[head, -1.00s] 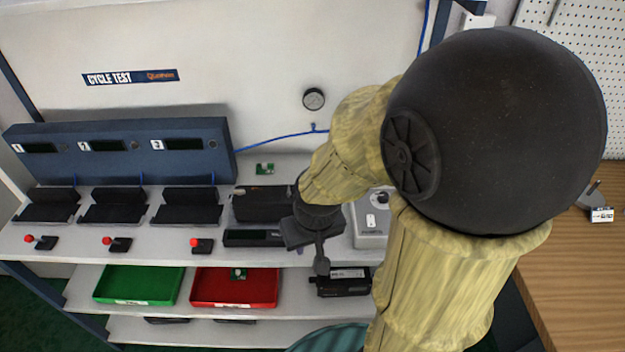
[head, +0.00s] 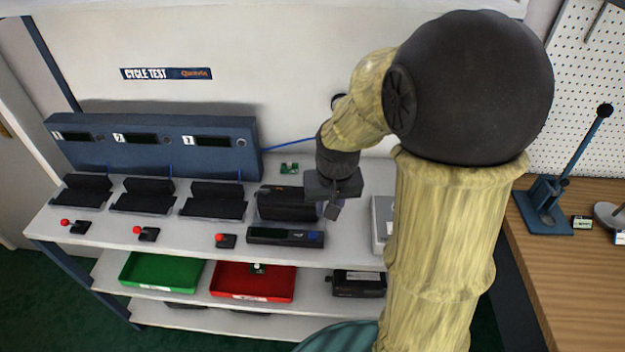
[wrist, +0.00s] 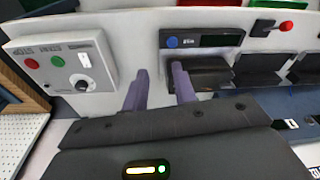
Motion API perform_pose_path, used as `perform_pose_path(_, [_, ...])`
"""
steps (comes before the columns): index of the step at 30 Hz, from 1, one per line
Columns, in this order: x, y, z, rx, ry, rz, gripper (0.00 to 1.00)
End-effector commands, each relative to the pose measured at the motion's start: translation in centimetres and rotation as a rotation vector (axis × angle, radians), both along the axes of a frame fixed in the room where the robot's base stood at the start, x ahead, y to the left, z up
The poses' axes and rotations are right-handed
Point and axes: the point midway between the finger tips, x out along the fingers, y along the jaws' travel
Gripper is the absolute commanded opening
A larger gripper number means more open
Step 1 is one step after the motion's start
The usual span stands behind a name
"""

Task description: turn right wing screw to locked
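A black unit (head: 280,204), which looks like the positioner, sits on the bench behind a dark panel with a blue knob (head: 285,237). The black unit also shows in the wrist view (wrist: 208,74), partly hidden by a finger. I cannot make out the right wing screw or its position in either view. My gripper (head: 333,208) is over the right end of the black unit in the head view. In the wrist view its two grey-purple fingers (wrist: 158,75) stand apart with nothing seen between them. One finger overlaps the unit's edge; contact cannot be told.
A grey control box (wrist: 62,62) with red and green buttons stands beside the unit. Several black cradles (head: 213,200) line the bench to the left. A green tray (head: 140,285) and red tray (head: 240,295) sit on the shelf below. A wooden table (head: 575,270) is at right.

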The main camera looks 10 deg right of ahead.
Motion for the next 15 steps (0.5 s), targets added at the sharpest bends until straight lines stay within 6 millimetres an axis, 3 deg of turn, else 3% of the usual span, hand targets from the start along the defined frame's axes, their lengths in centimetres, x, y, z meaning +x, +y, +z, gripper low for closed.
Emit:
perform_pose_path(1, [2.1, 0.0, 2.1, 0.003, 0.017, -0.023, 0.27])
perform_pose_path(9, [10.5, 0.1, 6.9, 0.014, 0.115, -0.149, 0.27])
perform_pose_path(15, [13.7, 0.3, 8.3, 0.012, 0.155, -0.200, 0.27])
